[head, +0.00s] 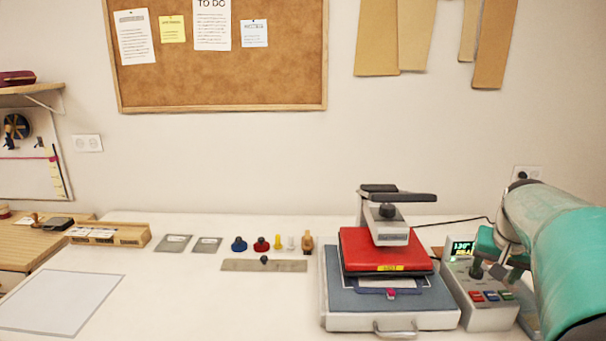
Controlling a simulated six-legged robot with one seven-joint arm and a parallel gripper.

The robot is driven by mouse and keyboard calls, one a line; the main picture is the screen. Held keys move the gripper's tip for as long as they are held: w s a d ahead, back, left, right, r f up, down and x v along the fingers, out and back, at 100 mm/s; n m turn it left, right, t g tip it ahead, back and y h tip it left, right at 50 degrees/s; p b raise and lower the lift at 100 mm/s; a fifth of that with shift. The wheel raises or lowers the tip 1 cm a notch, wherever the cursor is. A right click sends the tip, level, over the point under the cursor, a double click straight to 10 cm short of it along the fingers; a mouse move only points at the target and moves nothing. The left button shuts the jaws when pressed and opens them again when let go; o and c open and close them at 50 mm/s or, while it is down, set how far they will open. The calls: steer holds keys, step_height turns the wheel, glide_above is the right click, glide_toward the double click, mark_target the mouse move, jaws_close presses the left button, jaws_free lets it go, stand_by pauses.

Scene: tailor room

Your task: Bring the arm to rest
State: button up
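My arm (565,255), teal and grey, comes in from the right edge and bends down over the grey control box (488,312). My gripper (497,271) is at its end, small and dark, just above or in front of the box's upper part. I cannot tell whether it touches the box or whether its fingers are apart. I see nothing clearly held in it. The box has a lit green display and several coloured buttons. Part of its right side is hidden by my arm.
A heat press (388,250) with a red top stands left of the box. A metal ruler (240,265), small coloured pieces, two grey plates and a wooden holder (130,235) lie along the white table (200,310). A pale sheet (60,300) lies front left. The front middle is clear.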

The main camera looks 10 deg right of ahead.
steer(key=s+a+n+t+y, duration=0.1)
steer(key=s+a+n+y, duration=0.2)
steer(key=a, duration=1.8)
steer(key=s+a+f+n, duration=0.2)
steer(key=s+a, duration=0.2)
steer(key=a, duration=0.2)
steer(key=s+a+f+n, duration=0.2)
steer(key=s+a+n, duration=0.1)
steer(key=s+a, duration=0.2)
steer(key=a, duration=0.2)
steer(key=shift+a+f+t, duration=0.25)
steer(key=shift+a+t, duration=0.05)
steer(key=shift+t, duration=0.1)
steer(key=shift+s+d, duration=0.1)
